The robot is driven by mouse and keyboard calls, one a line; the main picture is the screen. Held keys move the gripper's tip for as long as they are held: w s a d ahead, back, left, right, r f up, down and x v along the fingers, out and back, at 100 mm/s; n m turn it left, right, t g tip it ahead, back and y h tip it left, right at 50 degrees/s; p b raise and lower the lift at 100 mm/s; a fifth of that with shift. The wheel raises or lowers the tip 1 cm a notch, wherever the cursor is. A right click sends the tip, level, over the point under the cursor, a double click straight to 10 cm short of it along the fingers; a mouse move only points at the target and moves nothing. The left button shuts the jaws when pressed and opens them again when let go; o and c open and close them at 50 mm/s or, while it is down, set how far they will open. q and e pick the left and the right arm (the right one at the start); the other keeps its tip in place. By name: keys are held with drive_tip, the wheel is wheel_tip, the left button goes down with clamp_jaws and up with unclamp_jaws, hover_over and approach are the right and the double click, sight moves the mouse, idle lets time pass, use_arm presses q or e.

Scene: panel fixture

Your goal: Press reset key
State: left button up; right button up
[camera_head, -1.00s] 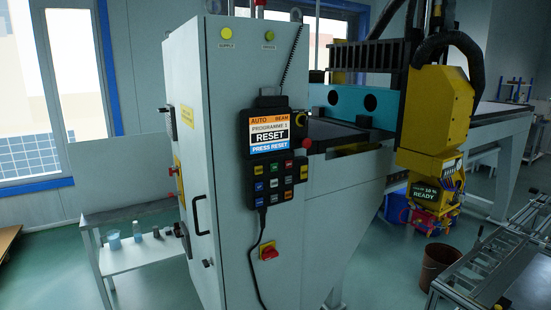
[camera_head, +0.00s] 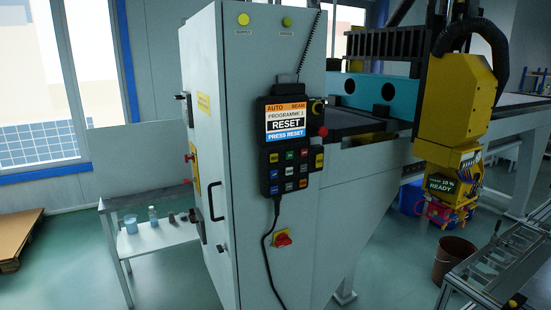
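The control pendant (camera_head: 289,145) hangs on the front of a tall grey cabinet (camera_head: 240,190). Its screen (camera_head: 286,123) reads AUTO, BEAM, PROGRAMME 1, RESET and PRESS RESET. Below the screen is a keypad (camera_head: 288,171) with several small coloured keys, including blue, green, red, white and black ones. The key labels are too small to read, so I cannot tell which is the reset key. A red knob (camera_head: 323,132) sits at the pendant's right edge. Neither of my grippers shows in the view.
A yellow machine head (camera_head: 458,110) with a READY display stands at right. A small table (camera_head: 150,235) is at left, a bucket (camera_head: 454,261) at right. Floor shows in front of the table.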

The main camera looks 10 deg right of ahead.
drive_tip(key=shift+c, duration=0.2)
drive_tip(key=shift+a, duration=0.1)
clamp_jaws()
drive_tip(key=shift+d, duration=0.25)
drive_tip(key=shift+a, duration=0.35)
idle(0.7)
